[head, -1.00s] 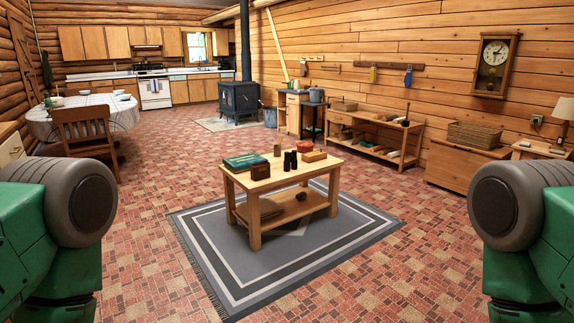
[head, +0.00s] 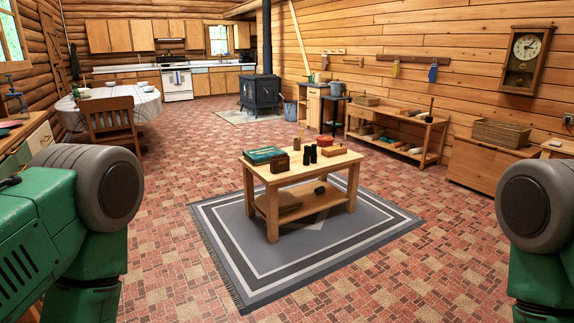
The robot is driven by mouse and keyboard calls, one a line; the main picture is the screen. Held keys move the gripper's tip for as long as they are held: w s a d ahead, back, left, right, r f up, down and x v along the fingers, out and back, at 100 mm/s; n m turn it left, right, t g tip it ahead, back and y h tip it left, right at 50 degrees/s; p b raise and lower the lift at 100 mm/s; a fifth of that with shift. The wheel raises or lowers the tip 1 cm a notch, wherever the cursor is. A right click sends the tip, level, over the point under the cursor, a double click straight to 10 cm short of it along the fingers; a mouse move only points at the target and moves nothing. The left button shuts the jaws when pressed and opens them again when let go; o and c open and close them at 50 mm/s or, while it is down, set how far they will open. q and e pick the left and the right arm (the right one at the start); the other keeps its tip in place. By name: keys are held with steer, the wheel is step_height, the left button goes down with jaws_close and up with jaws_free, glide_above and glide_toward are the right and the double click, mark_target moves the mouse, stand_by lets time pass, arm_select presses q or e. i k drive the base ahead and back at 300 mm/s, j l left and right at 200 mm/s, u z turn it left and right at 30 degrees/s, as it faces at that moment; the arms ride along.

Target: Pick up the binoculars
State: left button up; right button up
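The black binoculars (head: 310,154) stand upright on the top of the low wooden table (head: 289,174), near its middle. A brown box (head: 282,164) and a green book-like item (head: 264,155) lie to their left. A reddish-brown box (head: 333,151) is to their right. My left and right arms show only as green and grey upper parts at the picture's sides, well apart from the table. Neither gripper is in view.
The table stands on a grey bordered rug (head: 330,245), with open brick floor around it. A dining table (head: 118,103) and chair (head: 110,124) are at the left. A wood stove (head: 260,92) stands at the back. A workbench (head: 398,128) and wooden chest (head: 487,168) line the right wall.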

mark_target(311, 151)
steer(key=i+l+z, duration=0.1)
steer(key=i+z, duration=0.35)
steer(key=i, duration=1.45)
steer(key=i+u, duration=0.1)
steer(key=i, duration=0.4)
steer(key=i+u, duration=0.1)
steer(key=i, duration=0.45)
steer(key=i+l+u, duration=0.1)
steer(key=i, duration=0.4)
steer(key=i+l+u, duration=0.1)
steer(key=i, duration=0.45)
steer(key=i+l+u, duration=0.1)
steer(key=i, duration=0.4)
steer(key=i+l+u, duration=0.1)
steer(key=i+l, duration=0.15)
steer(key=i, duration=0.25)
